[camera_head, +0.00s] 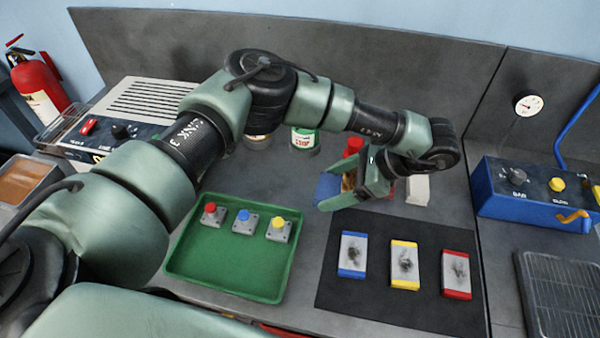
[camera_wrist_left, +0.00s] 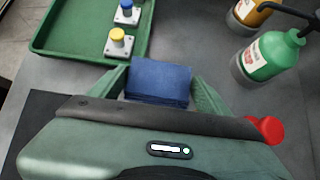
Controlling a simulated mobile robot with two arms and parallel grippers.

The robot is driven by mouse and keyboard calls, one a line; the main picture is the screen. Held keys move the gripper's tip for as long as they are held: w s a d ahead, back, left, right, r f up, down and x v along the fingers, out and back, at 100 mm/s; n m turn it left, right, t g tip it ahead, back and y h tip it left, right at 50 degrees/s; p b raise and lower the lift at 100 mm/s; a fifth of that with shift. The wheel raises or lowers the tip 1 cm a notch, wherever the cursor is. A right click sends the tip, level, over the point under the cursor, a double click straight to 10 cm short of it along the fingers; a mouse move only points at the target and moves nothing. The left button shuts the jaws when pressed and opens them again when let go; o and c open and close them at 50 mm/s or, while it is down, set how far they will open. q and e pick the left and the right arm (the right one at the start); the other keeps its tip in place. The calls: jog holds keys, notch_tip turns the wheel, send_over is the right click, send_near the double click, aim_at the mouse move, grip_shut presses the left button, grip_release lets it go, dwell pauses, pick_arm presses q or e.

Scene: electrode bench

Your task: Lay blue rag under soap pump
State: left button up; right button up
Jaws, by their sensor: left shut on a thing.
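My left gripper (camera_head: 332,192) is shut on the folded blue rag (camera_head: 325,186) and holds it over the bench, right of the green tray. In the left wrist view the rag (camera_wrist_left: 160,80) sits between the two fingers of the gripper (camera_wrist_left: 160,90). A green labelled bottle (camera_wrist_left: 272,56) and an amber labelled bottle (camera_wrist_left: 250,14) stand at upper right there, apart from the rag. In the head view my arm partly hides the green bottle (camera_head: 304,138). My right gripper is not in view.
The green tray (camera_head: 178,262) holds three push-buttons. A black mat (camera_head: 330,296) carries three smudged blocks with blue, yellow and red ends. A red-topped item (camera_head: 353,146) and a white block (camera_head: 418,190) are near my gripper. A blue control box (camera_head: 530,208) stands at right.

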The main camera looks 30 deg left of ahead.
pick_arm(q)
jog(key=w+a, duration=0.2)
jog(key=a, duration=0.2)
jog(key=w+a+f, duration=0.1)
jog(key=w+a, duration=0.1)
jog(key=a, duration=0.2)
jog(key=w+a+f+p, duration=0.1)
jog(key=w+a, duration=0.1)
jog(key=a, duration=0.2)
jog(key=shift+f, duration=0.25)
jog(key=shift+w+d+f+b, duration=0.1)
jog(key=shift+f+b, duration=0.65)
jog(key=shift+f, duration=1.45)
jog(key=o, duration=1.5)
jog(key=shift+c, duration=0.2)
jog(key=shift+d+r, duration=0.1)
jog(key=shift+r, duration=0.05)
jog(key=shift+w+d+r, duration=0.15)
jog(key=shift+d+r, duration=0.05)
jog(key=shift+r, duration=0.1)
jog(key=p+v, duration=0.1)
jog(key=v, duration=1)
jog(key=shift+d, duration=0.15)
